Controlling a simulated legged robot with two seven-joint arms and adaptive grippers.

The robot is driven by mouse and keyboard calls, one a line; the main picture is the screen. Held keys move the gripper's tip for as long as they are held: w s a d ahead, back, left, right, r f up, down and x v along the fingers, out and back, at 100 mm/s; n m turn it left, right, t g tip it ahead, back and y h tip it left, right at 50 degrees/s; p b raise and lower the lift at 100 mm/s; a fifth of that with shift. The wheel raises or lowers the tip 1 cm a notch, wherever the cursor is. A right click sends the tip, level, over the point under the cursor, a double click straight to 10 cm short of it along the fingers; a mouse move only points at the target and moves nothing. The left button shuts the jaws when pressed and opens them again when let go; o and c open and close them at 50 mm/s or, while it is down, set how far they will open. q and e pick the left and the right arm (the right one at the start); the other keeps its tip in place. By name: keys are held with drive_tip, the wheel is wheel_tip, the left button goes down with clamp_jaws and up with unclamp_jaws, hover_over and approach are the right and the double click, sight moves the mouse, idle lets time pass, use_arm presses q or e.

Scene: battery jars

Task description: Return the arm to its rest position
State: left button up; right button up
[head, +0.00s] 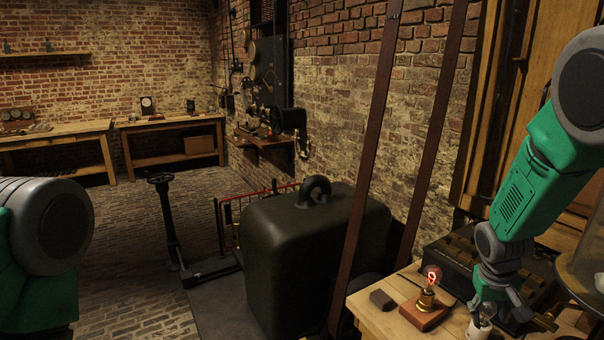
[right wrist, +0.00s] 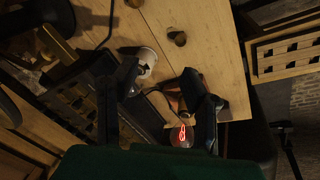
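My right arm comes in from the right in the head view. Its gripper (head: 503,300) is low over the wooden bench (head: 385,320). In the right wrist view the two fingers of my right gripper (right wrist: 163,85) stand wide apart, with nothing clearly held between them. A small white cup-like holder (head: 478,330) is just below the gripper; it shows beside one finger in the right wrist view (right wrist: 147,60). My left arm shows only as a large link at the left edge of the head view; its gripper is out of view.
A glowing bulb (head: 433,275) on a wooden block (head: 424,316) stands left of the right gripper. A small dark block (head: 382,299) lies beside it. A dark slotted case (head: 455,252) is behind the gripper. A glass dome (head: 585,265) is close on the right.

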drive_tip(key=s+a+f+n+y, duration=0.1)
drive_tip(key=s+a+f, duration=0.4)
drive_tip(key=s+f, duration=0.45)
drive_tip(key=s+a+f+n+y, duration=0.15)
drive_tip(key=s+a+f, duration=0.45)
drive_tip(key=s, duration=0.6)
drive_tip(key=s+a, duration=0.4)
drive_tip(key=s, duration=0.7)
use_arm(q)
wheel_tip(320, 180, down, 12)
drive_tip(key=d+b, duration=0.1)
drive_tip(key=b, duration=1.1)
drive_tip(key=shift+f+b, duration=0.15)
drive_tip(key=shift+b, duration=0.2)
use_arm(e)
wheel_tip(320, 180, down, 14)
drive_tip(key=d, duration=0.1)
drive_tip(key=shift+w+d+r+n, duration=0.2)
drive_tip(key=shift+w+d+n, duration=0.1)
drive_tip(key=shift+w+n, duration=0.15)
use_arm(q)
drive_tip(key=shift+s, duration=0.1)
drive_tip(key=shift+a+f, duration=0.1)
drive_tip(key=shift+a, duration=0.25)
use_arm(e)
drive_tip(key=shift+a+r, duration=0.1)
drive_tip(key=shift+a, duration=0.25)
